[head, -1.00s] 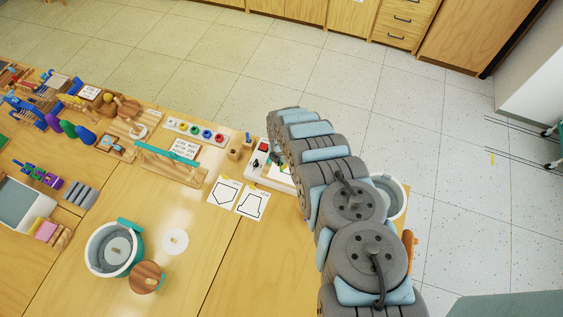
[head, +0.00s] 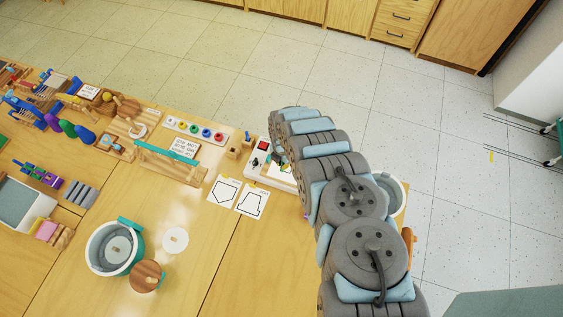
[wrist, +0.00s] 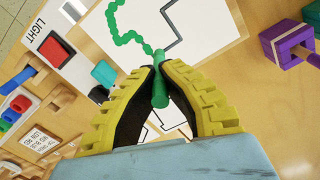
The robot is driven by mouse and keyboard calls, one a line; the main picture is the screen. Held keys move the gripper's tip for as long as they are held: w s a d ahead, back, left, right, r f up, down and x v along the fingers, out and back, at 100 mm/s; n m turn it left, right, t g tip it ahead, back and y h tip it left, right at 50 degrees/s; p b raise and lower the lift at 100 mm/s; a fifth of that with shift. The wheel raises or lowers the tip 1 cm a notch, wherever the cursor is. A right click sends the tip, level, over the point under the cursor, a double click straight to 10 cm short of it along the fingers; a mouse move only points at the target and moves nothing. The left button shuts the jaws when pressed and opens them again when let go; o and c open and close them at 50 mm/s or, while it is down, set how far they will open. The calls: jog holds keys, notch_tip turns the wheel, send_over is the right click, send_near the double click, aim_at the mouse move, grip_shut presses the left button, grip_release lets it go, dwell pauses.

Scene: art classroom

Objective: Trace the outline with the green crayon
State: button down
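In the wrist view my gripper (wrist: 160,72) is shut on a green crayon (wrist: 160,92), held between its yellow and black fingers. The crayon's far end is over a white sheet (wrist: 205,22) with a black angular outline (wrist: 181,42). A bumpy green line (wrist: 122,38) runs on the sheet from the top edge towards the crayon, beside the outline. Whether the tip touches the paper is hard to tell. In the head view my arm hides the gripper and crayon.
A panel marked LIGHT with a red button (wrist: 57,52) is left of the sheet. A purple block (wrist: 286,38) is to the right.

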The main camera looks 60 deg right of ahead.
jog(key=shift+s, duration=0.2)
jog(key=shift+s, duration=0.3)
jog(key=shift+s+p, duration=0.35)
jog(key=shift+s, duration=0.4)
dwell(1.2)
jog(key=shift+s, duration=0.25)
jog(key=shift+d+b, duration=0.35)
jog(key=shift+d, duration=0.2)
dwell(0.5)
jog(key=shift+w+d+b, duration=0.1)
jog(key=shift+d+b, duration=1.15)
jog(key=shift+d, duration=0.2)
dwell(1.3)
jog(key=shift+s+d, duration=0.1)
jog(key=shift+s, duration=0.45)
dwell(1.0)
